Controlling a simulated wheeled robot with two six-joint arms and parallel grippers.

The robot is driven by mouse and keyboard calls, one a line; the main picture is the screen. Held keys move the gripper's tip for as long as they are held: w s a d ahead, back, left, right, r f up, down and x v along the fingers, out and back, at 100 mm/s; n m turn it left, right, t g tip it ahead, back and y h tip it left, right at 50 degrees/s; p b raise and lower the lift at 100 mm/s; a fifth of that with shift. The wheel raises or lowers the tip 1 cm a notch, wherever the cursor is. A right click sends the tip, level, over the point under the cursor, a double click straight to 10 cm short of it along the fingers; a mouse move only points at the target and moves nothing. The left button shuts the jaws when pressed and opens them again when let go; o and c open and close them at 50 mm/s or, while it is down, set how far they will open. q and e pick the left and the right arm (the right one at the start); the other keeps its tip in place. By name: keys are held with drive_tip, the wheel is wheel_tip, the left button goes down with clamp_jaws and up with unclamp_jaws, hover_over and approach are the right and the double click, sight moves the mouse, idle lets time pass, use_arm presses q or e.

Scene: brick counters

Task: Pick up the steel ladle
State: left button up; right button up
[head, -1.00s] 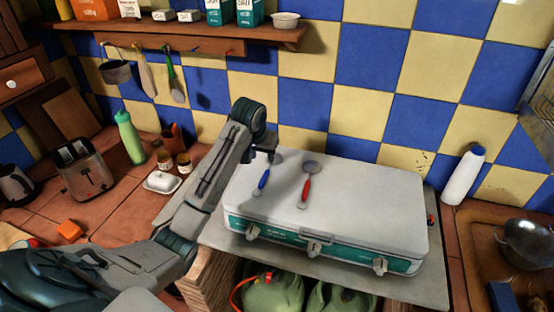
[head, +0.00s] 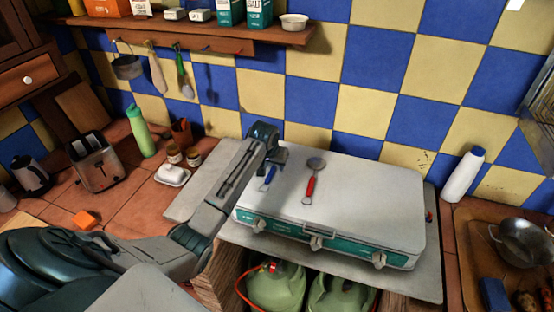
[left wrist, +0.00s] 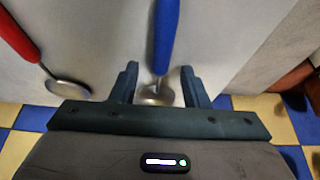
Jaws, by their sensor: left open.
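Two utensils lie on the white stove lid (head: 360,190). One has a blue handle (head: 267,178); its steel head is behind my left gripper in the head view. The other has a red handle (head: 309,187) and a round steel head (head: 316,164), to the right of it. I cannot tell surely which is the ladle. My left gripper (head: 276,158) is open over the head end of the blue-handled one. In the left wrist view, the blue handle (left wrist: 163,35) and its steel head (left wrist: 157,94) show between the open fingers (left wrist: 159,68), apparently not gripped. My right gripper is out of view.
A white bottle (head: 462,176) stands right of the stove, near a metal bowl (head: 524,242). Utensils hang under the shelf (head: 190,28). The lid's right part is clear.

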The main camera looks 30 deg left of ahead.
use_arm(q)
clamp_jaws()
